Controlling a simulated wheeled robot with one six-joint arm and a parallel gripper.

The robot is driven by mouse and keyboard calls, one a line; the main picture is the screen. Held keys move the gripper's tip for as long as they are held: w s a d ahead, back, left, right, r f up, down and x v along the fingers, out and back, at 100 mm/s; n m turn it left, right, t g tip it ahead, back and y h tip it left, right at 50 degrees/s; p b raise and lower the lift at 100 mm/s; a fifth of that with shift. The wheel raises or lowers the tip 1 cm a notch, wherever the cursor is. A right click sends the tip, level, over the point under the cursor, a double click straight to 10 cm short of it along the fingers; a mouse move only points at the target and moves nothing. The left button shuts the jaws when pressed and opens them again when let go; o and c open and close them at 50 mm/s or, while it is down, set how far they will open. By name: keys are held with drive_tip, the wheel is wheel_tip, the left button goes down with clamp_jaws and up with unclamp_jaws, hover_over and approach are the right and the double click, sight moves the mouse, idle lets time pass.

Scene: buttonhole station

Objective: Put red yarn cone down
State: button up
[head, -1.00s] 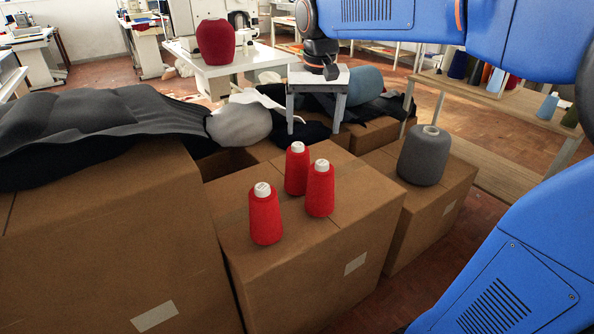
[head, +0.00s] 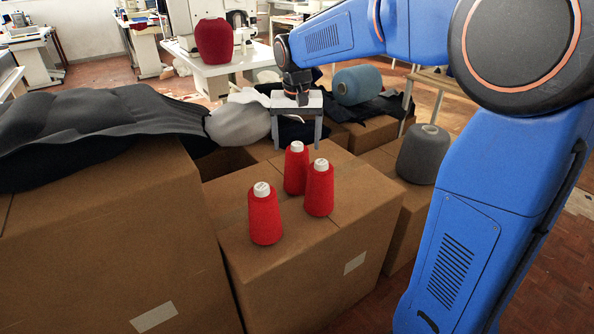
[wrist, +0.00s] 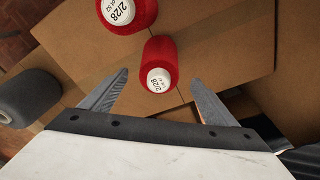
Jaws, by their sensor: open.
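Three red yarn cones stand upright on a cardboard box: one at the back (head: 296,172), one at the right (head: 319,192) and one at the front left (head: 265,219). My gripper (head: 297,145) is open, pointing down behind the back cone's top. In the wrist view, my gripper (wrist: 160,77) has its fingers spread, with one red cone's labelled top (wrist: 160,65) seen between the tips and clear of both. A second red cone (wrist: 128,12) is cut off at that view's top edge. No cone is held.
A grey cone (head: 423,158) stands on a box to the right. A teal cone (head: 358,86) lies on dark cloth behind. Grey and dark garments (head: 100,115) cover the left box. A dark red cone (head: 214,42) stands on a white table.

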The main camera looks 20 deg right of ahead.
sight(297, 159)
drive_tip(key=shift+w+d+f, duration=0.1)
drive_tip(key=shift+w+f, duration=0.1)
drive_tip(key=shift+f, duration=1.1)
drive_tip(key=shift+w+d+f, duration=0.1)
drive_tip(key=shift+w+f, duration=0.05)
drive_tip(key=shift+f, duration=1.1)
drive_tip(key=shift+w+f, duration=0.2)
drive_tip(key=shift+f, duration=1.1)
drive_tip(key=c, duration=1.4)
